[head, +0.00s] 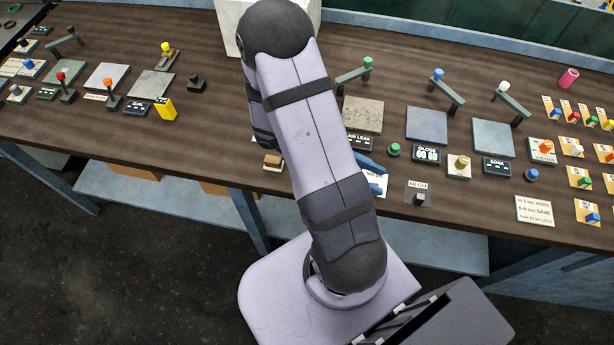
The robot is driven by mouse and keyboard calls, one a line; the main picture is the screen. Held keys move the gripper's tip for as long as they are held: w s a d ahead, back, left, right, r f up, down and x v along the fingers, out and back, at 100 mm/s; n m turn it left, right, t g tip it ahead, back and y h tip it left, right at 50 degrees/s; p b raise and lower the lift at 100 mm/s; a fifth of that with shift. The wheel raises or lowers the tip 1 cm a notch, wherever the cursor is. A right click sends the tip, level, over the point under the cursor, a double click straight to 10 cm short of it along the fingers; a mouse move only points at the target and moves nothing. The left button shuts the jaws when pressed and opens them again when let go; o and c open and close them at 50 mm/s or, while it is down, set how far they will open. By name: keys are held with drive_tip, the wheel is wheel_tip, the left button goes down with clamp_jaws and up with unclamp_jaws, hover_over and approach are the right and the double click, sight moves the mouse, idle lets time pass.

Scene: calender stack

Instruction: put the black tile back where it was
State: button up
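I cannot make out a loose black tile for certain. Flat square plates lie on the brown bench: a green-grey one (65,72), a light grey one (107,77), a grey one (151,85), a speckled beige one (362,114), a blue-grey one (427,125) and a pale blue one (493,139). A small black block (196,83) stands left of my arm. My arm crosses the middle, and its far end is hidden behind its own links. Blue pieces (371,164) show at its right side; I cannot tell whether they belong to my gripper.
The bench (230,150) carries lever posts, coloured knobs, small black displays (427,155) and a yellow block (165,109). A white box (230,22) stands behind my arm. Several orange cards with coloured blocks (580,178) fill the right end. A pink cylinder (568,78) stands near the back right.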

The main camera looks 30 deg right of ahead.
drive_tip(key=w+a+r+m+t+y, duration=0.2)
drive_tip(key=w+a+m+t+y, duration=0.1)
drive_tip(key=a, duration=0.7)
drive_tip(key=w+a+r+m+t+y, duration=0.1)
drive_tip(key=w+a+m+t+y, duration=0.3)
drive_tip(key=a, duration=0.6)
drive_tip(key=shift+w+r+m+t+y, duration=0.25)
drive_tip(key=shift+r+m+t+y, duration=0.15)
drive_tip(key=shift+m+t+y, duration=0.6)
